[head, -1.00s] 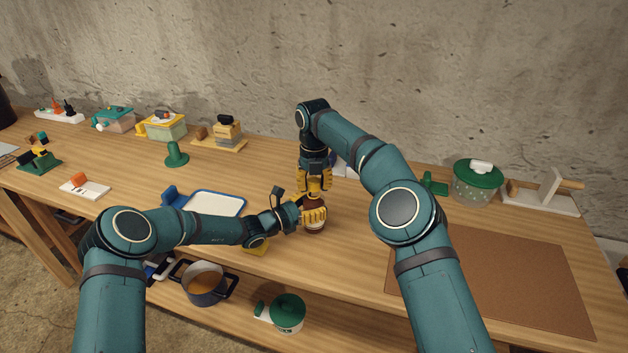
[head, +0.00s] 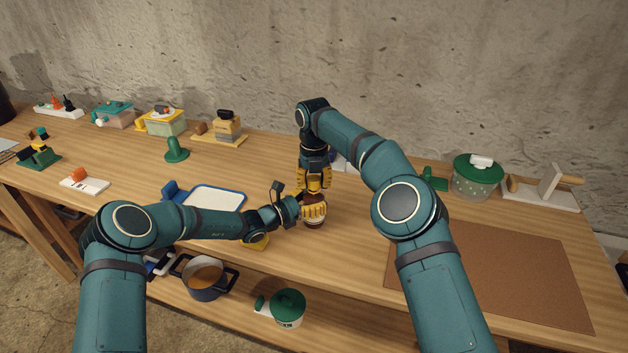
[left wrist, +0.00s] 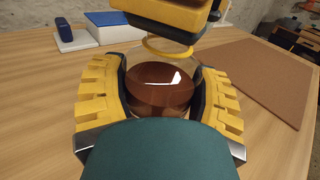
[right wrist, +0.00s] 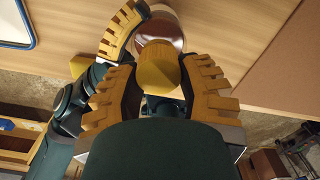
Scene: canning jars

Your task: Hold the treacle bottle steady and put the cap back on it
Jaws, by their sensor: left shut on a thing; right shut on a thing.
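The treacle bottle (left wrist: 160,85), clear with dark brown contents, appears upright between the yellow fingers of my left gripper (head: 313,211), which is shut on it. Its lower part shows under those fingers in the head view (head: 314,224); whether it touches the table is hard to tell. My right gripper (head: 315,180) points down from above, shut on the round yellow cap (right wrist: 158,68). In the left wrist view the cap's rim (left wrist: 168,50) is over the bottle. The mouth is unclear, so I cannot tell whether cap and bottle touch.
A white, blue-rimmed tray (head: 215,199) lies left of the bottle. A brown mat (head: 490,285) covers the right of the table. A green-lidded pot (head: 477,180) stands at the back right. Bare wood lies around the bottle. A pan (head: 205,280) is on the shelf below.

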